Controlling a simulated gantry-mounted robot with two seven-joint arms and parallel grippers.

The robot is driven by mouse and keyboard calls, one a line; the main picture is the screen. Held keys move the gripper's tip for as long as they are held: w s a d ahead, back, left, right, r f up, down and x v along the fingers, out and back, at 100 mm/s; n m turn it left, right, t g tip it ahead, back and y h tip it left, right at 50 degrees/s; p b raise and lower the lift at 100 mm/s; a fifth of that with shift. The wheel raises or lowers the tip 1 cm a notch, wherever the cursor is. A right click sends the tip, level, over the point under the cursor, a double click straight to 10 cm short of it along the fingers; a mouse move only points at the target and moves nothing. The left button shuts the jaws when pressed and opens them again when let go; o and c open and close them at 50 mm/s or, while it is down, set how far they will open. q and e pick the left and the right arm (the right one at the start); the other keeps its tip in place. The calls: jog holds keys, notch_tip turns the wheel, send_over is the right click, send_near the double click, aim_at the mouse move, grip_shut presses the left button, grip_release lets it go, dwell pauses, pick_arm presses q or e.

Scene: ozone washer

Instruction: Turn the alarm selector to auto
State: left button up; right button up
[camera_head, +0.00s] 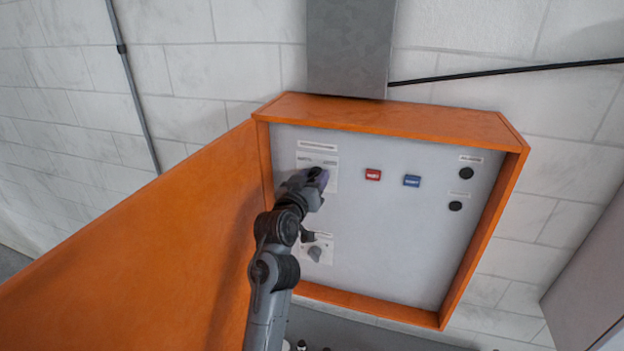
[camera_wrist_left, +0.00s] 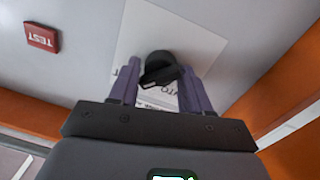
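The selector, a black knob (camera_wrist_left: 162,68) on a white label plate (camera_wrist_left: 205,45), sits between my left gripper's two purple fingers in the left wrist view. A partly hidden label below it seems to read AUTO. In the head view the knob (camera_head: 315,172) is at the panel's upper left, largely covered by my left gripper (camera_head: 318,178). The fingers are partly closed, one on each side of the knob, and appear to touch it. The knob's exact pointing direction is hard to read. My right gripper is not in view.
An orange box (camera_head: 390,116) frames the grey panel, with its door (camera_head: 150,240) swung open at left. A red button (camera_head: 373,174), a blue button (camera_head: 412,181) and two black round parts (camera_head: 466,173) sit to the right. A grey knob (camera_head: 314,254) is below.

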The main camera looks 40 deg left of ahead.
pick_arm(q)
jog(key=shift+c, duration=1.1)
jog(key=shift+n, duration=0.3)
jog(key=shift+f+n+b, duration=0.15)
jog(key=shift+n+b, duration=0.35)
jog(key=shift+b, duration=0.1)
jog(key=n+b, duration=0.2)
jog(key=n, duration=0.1)
jog(key=shift+a+f, duration=0.1)
jog(key=n+b, duration=0.3)
jog(key=n, duration=0.2)
jog(key=shift+f+y+b, duration=0.1)
jog(key=shift+y+b, duration=0.2)
jog(key=shift+y, duration=0.1)
jog(key=n+b, duration=0.4)
jog(key=n, duration=0.1)
jog(key=shift+f+n, duration=0.1)
jog(key=shift+n, duration=0.2)
jog(key=shift+n+y+b, duration=0.3)
jog(key=shift+n+b, duration=1)
jog(key=shift+n, duration=0.4)
